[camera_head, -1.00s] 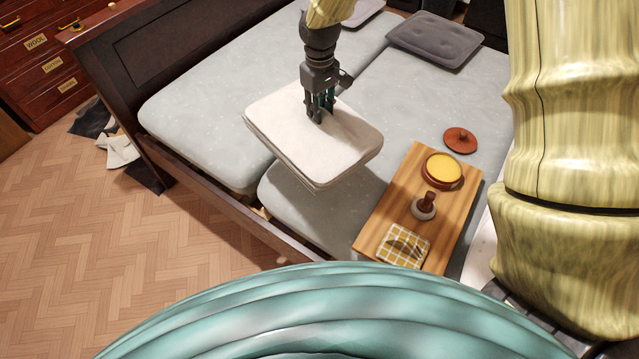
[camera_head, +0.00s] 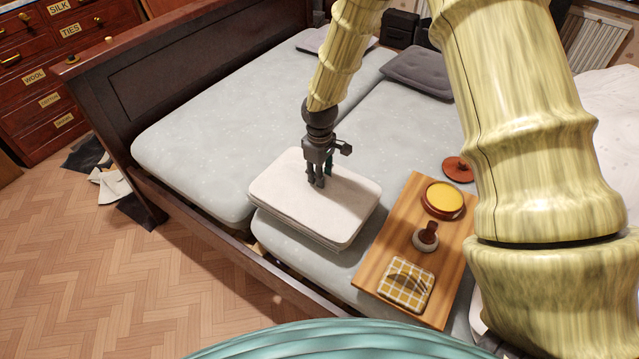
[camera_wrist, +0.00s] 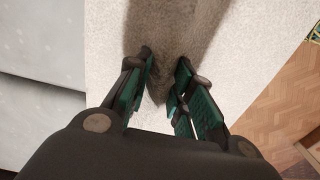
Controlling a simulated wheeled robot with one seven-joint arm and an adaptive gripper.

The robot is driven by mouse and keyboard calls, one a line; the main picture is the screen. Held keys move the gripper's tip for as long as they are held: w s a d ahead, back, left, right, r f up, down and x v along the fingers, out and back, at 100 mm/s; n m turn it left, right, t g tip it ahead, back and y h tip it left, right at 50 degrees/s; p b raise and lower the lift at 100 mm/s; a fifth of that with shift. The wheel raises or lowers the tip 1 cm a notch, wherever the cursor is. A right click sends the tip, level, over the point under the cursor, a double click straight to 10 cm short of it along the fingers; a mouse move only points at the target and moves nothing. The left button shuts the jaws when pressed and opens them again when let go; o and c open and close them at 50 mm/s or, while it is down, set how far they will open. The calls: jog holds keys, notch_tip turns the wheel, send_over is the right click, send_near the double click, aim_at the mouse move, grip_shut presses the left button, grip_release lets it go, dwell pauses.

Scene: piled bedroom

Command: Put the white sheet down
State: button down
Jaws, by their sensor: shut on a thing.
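The white sheet (camera_head: 292,205) is a thick folded block with rounded corners. It lies flat on, or just above, the near part of the grey mattress (camera_head: 225,125), left of the wooden tray; I cannot tell if it bears fully on the mattress. My gripper (camera_head: 316,184) points down at the sheet's middle and is shut on a pinch of its top layer. In the wrist view the sheet (camera_wrist: 232,45) fills the middle, and my gripper's fingertips (camera_wrist: 165,70) press into it with a fold between them.
A wooden tray (camera_head: 388,262) holds a yellow-filled bowl (camera_head: 443,199), a stamp-like object (camera_head: 426,236) and a checked cloth (camera_head: 406,284). A red-brown lid (camera_head: 459,169) lies behind it. Grey pillows (camera_head: 420,72) lie at the back. The bed's dark wooden frame (camera_head: 200,52) stands left.

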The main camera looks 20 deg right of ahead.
jog(key=shift+f, duration=1.85)
jog(key=c, duration=1.3)
grip_release()
jog(key=shift+o, duration=0.2)
notch_tip(320, 180, up, 12)
jog(key=shift+r, duration=0.1)
